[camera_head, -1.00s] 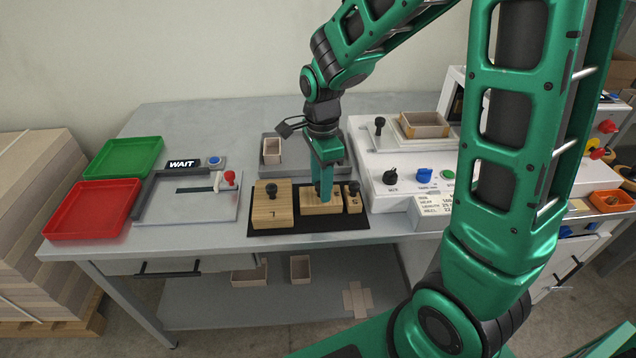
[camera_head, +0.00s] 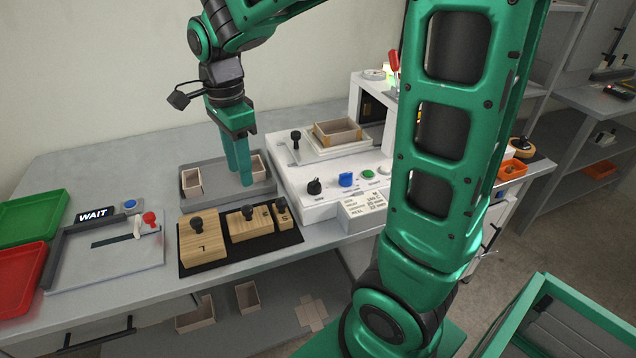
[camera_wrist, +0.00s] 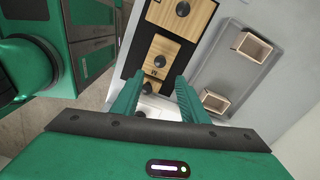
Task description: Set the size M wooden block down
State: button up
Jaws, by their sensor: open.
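The size M wooden block (camera_head: 251,231) stands on the black mat (camera_head: 246,254) between the larger L block (camera_head: 199,243) and the smaller S block (camera_head: 283,218). It is a light wooden block with a dark knob. The S block is partly hidden there by a finger.
The grey tray (camera_head: 207,203) behind the mat holds two small open boxes (camera_head: 191,184). A white machine (camera_head: 320,207) with knobs and an open box on top stands right of the mat. A WAIT fixture (camera_head: 110,270) and red and green trays are at left.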

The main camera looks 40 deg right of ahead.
jog(key=s+d+f+n, duration=0.1)
jog(key=s+d+n, duration=0.5)
jog(key=s, duration=0.5)
jog(key=s+d+f+n, duration=0.1)
jog(key=s+d+n, duration=0.5)
jog(key=s+d, duration=0.4)
jog(key=shift+s+d+f, duration=0.3)
jog(key=shift+s, duration=0.85)
jog(key=shift+w+f, duration=0.25)
jog(key=shift+w, duration=0.35)
